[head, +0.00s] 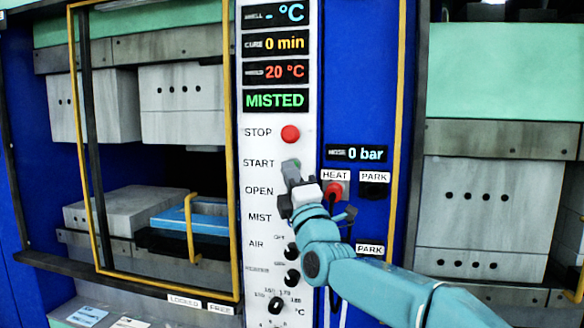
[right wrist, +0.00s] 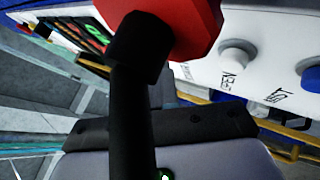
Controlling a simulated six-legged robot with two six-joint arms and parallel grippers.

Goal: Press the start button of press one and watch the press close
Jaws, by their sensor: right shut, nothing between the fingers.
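The START button (head: 290,165) is greenish and partly covered by my right gripper (head: 291,181), whose fingers are shut and empty. The fingertips are at or just below the button; I cannot tell whether they touch it. The press (head: 183,91) at the left stands open, with a dark gap between its upper block and lower block (head: 125,207). The right wrist view shows the OPEN button (right wrist: 236,58) and the blue MIST button (right wrist: 312,76); START is hidden there. My left gripper is not in view.
The red STOP button (head: 290,133) is just above START. The display (head: 276,100) reads MISTED. A red HEAT plug (head: 334,190) with a black cable is close right of the gripper. A yellow-edged guard frame (head: 232,150) stands before the left press. Another press (head: 500,190) is at the right.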

